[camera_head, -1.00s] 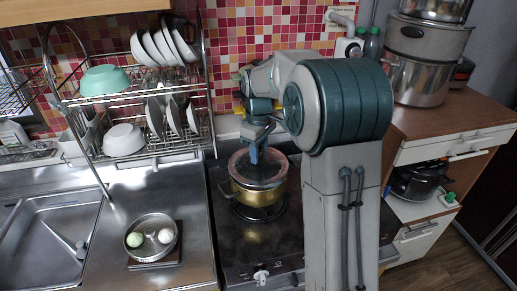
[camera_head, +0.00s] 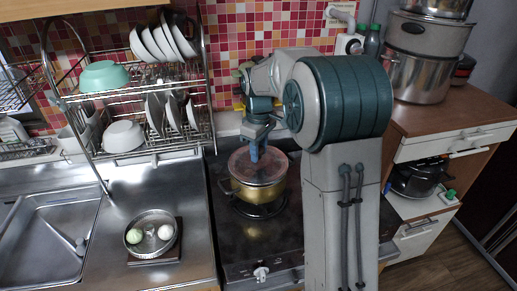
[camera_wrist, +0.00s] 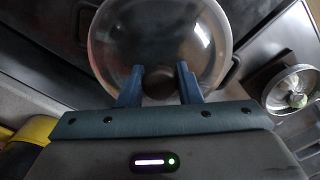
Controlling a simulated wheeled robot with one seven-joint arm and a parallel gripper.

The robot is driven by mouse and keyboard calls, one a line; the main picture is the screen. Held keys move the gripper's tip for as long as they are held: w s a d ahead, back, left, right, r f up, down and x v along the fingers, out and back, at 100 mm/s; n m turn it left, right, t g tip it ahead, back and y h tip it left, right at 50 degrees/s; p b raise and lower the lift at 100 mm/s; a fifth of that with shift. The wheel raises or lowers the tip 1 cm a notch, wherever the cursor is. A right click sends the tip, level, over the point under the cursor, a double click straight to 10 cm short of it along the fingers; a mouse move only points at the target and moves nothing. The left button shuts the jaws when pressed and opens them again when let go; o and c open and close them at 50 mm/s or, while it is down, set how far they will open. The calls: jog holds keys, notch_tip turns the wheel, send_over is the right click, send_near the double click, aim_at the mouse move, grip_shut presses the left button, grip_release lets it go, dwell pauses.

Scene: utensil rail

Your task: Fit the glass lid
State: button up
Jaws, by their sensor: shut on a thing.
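The glass lid (camera_head: 258,167) is a round clear disc with a dark knob, over the brass-coloured pot (camera_head: 258,190) on the stove. In the wrist view the glass lid (camera_wrist: 160,45) fills the top middle. My gripper (camera_wrist: 160,84) is shut on the lid's dark knob, one blue finger on each side. In the head view my gripper (camera_head: 254,150) reaches down onto the lid from above. The lid looks about level and lies at or just above the pot's rim. I cannot tell whether it touches all round. The pot's inside is hidden.
A steel bowl (camera_head: 151,234) with two roundish pale items stands on a dark trivet left of the stove. A dish rack (camera_head: 140,90) with plates and bowls is at the back left. The stove's front (camera_head: 252,245) is clear. Stacked pots (camera_head: 418,75) stand at the right.

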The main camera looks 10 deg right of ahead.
jog(key=shift+f+b, duration=0.4)
jog(key=shift+f, duration=0.3)
jog(key=o, duration=1.2)
notch_tip(320, 180, up, 14)
jog(key=shift+f, duration=0.1)
jog(key=s+f+m+t, duration=0.1)
jog(key=s+f+m, duration=0.2)
jog(key=s, duration=0.6)
jog(key=s+f+m+t, duration=0.1)
jog(key=s+f+m, duration=0.2)
jog(key=s, duration=0.6)
jog(key=s+f+m+t, duration=0.1)
jog(key=s+f+m, duration=0.1)
jog(key=s+f, duration=0.3)
jog(key=shift+s+a+m, duration=0.15)
jog(key=shift+s+m, duration=0.25)
jog(key=shift+s, duration=1.6)
